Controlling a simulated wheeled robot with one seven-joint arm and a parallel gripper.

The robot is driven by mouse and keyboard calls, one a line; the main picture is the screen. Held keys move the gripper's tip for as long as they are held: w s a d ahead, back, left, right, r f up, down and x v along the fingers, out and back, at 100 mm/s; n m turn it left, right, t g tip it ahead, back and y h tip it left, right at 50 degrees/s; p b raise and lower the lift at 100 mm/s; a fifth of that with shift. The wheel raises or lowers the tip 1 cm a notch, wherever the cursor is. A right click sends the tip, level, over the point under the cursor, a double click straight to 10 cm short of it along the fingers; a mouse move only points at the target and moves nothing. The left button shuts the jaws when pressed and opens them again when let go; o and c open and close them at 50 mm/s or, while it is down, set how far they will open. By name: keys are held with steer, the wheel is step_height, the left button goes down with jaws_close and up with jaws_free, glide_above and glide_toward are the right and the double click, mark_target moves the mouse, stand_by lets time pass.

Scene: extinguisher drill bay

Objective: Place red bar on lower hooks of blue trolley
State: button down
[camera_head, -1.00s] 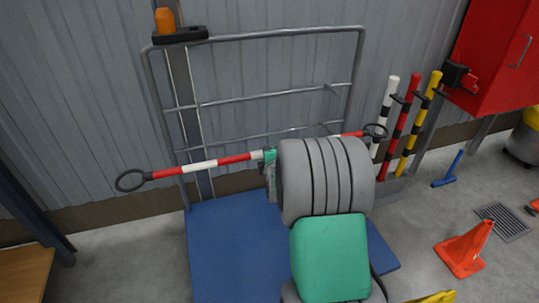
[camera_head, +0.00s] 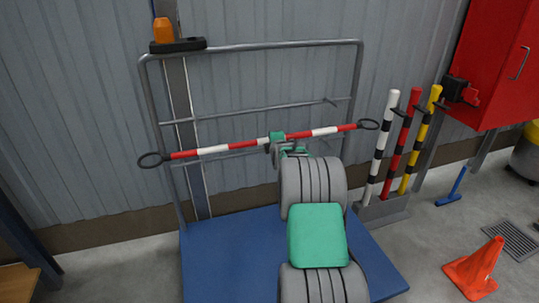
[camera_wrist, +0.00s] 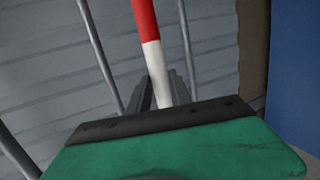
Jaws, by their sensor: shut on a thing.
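The red bar, with white bands and a black ring at each end (camera_head: 215,149), spans the front of the blue trolley's (camera_head: 222,250) grey tube frame in the head view. My gripper (camera_head: 277,140) is shut on the bar near its middle and holds it above the blue deck, tilted slightly up to the right. In the wrist view the bar (camera_wrist: 147,38) runs up from behind the green gripper body. The bar and arm cover part of the frame; the lower hooks cannot be made out.
An orange beacon (camera_head: 163,31) sits on a black holder at the frame's top left. Striped posts (camera_head: 405,140) stand right of the trolley, near a red cabinet (camera_head: 493,60). An orange cone (camera_head: 474,270) stands on the floor at lower right. A corrugated wall is behind.

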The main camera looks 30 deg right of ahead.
steer(key=w, duration=0.1)
steer(key=w+d, duration=0.1)
steer(key=w, duration=0.1)
steer(key=shift+w, duration=0.3)
steer(key=shift+s+f+b, duration=0.1)
steer(key=shift+f+b, duration=0.35)
steer(key=shift+f, duration=0.3)
step_height(320, 180, down, 5)
steer(key=shift+f+b, duration=0.1)
steer(key=shift+b, duration=0.85)
steer(key=c, duration=1.2)
jaws_free()
steer(key=shift+f, duration=0.2)
steer(key=shift+o, duration=0.2)
